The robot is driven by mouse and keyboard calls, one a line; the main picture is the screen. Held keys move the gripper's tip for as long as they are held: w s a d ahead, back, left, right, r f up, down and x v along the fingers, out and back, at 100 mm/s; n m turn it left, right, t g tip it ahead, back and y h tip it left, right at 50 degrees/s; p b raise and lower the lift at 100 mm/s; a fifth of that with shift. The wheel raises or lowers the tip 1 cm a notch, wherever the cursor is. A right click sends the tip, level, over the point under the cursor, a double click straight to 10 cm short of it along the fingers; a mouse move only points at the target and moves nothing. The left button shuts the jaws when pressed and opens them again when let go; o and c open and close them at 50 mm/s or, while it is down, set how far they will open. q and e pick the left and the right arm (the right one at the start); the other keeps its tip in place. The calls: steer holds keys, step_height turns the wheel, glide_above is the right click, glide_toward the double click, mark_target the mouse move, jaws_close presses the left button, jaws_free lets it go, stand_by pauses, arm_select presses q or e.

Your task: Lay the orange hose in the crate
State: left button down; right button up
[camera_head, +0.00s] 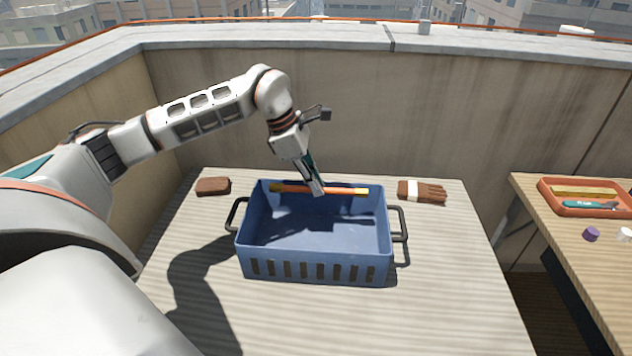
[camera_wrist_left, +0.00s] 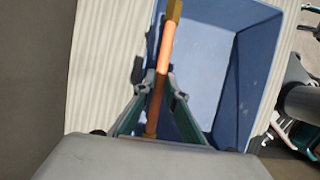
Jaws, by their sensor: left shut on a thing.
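The orange hose (camera_head: 340,190) is a short straight piece with yellow ends. It lies level along the far wall of the blue crate (camera_head: 318,268), at about the height of the rim. My left gripper (camera_head: 316,188) is shut on the hose near its middle. The left wrist view shows the hose (camera_wrist_left: 167,52) between the fingers (camera_wrist_left: 157,100), with the crate (camera_wrist_left: 262,50) beside and under it. The crate stands on the table, and its visible floor is empty. Whether the hose touches the far wall I cannot tell. My right gripper is not in view.
A brown block (camera_head: 213,186) lies left of the crate and a brown glove (camera_head: 422,191) lies right of it. The table (camera_head: 440,300) is clear in front. A side table at right holds an orange tray (camera_head: 590,212) and a purple piece (camera_head: 591,234).

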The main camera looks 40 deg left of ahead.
arm_select(q)
steer(key=c, duration=2)
jaws_free()
steer(key=v, duration=1.2)
steer(key=shift+d+r, duration=0.1)
steer(key=shift+s, duration=0.1)
